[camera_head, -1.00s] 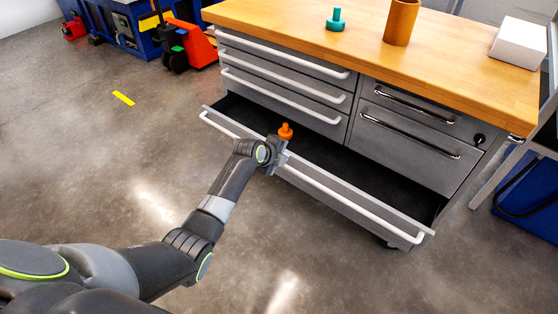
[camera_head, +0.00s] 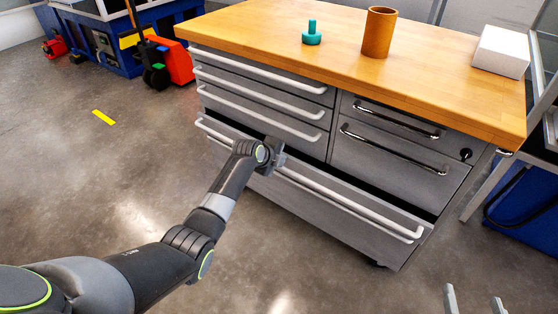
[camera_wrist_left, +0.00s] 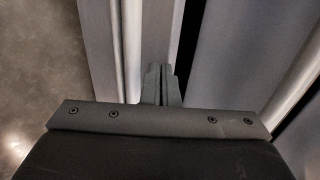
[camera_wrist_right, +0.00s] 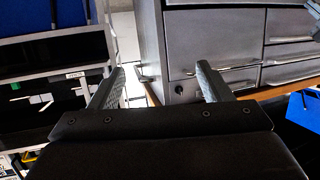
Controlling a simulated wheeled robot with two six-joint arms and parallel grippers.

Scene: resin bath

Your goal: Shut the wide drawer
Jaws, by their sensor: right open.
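The wide drawer (camera_head: 340,222) is the grey bottom drawer of the workbench cabinet, with a long white handle (camera_head: 350,205). It stands slightly open: a narrow dark gap (camera_head: 395,200) shows above its front. My left gripper (camera_head: 277,157) is at the drawer's top front edge, left of its middle. In the left wrist view its fingers (camera_wrist_left: 161,85) are together and empty, over the drawer's front edge beside the handle (camera_wrist_left: 131,50). Whether they touch is hard to tell. My right gripper (camera_head: 474,297) is open and empty at the lower right, away from the drawer.
The wooden worktop (camera_head: 270,30) holds a teal knobbed piece (camera_head: 312,36), a brown cylinder (camera_head: 379,32) and a white box (camera_head: 501,52). The other drawers look shut. A red pallet jack (camera_head: 172,60) stands at the back left. Floor in front is clear.

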